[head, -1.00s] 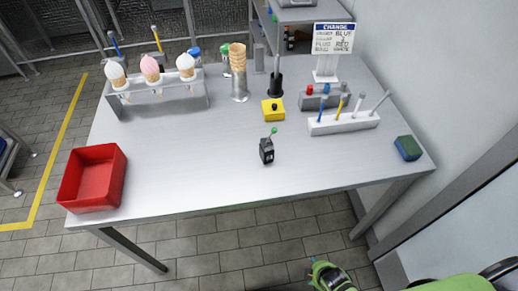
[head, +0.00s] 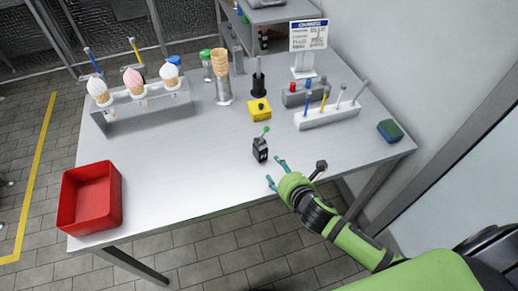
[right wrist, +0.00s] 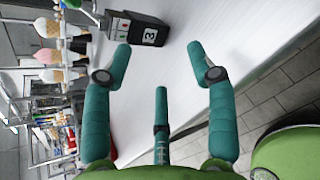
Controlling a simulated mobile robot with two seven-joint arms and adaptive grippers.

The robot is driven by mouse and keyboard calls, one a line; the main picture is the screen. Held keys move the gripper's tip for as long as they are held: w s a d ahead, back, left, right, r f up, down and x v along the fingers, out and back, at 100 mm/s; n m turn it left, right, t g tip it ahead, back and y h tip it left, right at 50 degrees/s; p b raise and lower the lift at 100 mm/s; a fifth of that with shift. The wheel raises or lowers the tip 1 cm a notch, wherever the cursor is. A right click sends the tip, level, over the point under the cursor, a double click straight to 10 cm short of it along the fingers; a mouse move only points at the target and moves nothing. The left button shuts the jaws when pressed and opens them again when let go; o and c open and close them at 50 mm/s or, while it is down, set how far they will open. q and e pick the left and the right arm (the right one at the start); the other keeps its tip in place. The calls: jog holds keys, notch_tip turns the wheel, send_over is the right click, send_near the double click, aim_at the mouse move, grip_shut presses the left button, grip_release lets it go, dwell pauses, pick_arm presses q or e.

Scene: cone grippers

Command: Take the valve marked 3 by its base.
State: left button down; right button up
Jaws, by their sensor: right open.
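The valve marked 3 (head: 260,150) is a small dark block with a green-knobbed lever, standing upright on the table near its front middle. In the right wrist view the valve (right wrist: 133,28) shows its white label with a 3, beyond the fingertips. My right gripper (head: 277,173) is open and empty, just in front and right of the valve, over the table's front edge. In the right wrist view its teal fingers (right wrist: 158,55) are spread apart, with the valve ahead of the left finger's tip. I see no contact. My left gripper is not in view.
A red bin (head: 90,197) stands at the table's left front corner. Behind the valve are a yellow button box (head: 259,112) and a white pen holder (head: 328,117). An ice cream rack (head: 150,107) stands at the back left. The table (head: 185,185) is clear between bin and valve.

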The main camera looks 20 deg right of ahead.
aim_at(261, 155)
jog(key=n, duration=0.2)
jog(key=w+n+y, duration=0.1)
jog(key=n, duration=0.1)
jog(key=w+a+n, duration=0.1)
jog(key=n, duration=0.1)
jog(key=shift+r+t+y, duration=0.15)
jog(key=shift+t+y, duration=0.15)
jog(key=shift+t, duration=0.1)
jog(key=shift+w+n+y, duration=0.3)
jog(key=shift+n, duration=0.8)
jog(key=shift+p+x, duration=0.55)
jog(key=shift+x, duration=2.9)
jog(key=shift+s+a, duration=0.1)
jog(key=c, duration=0.9)
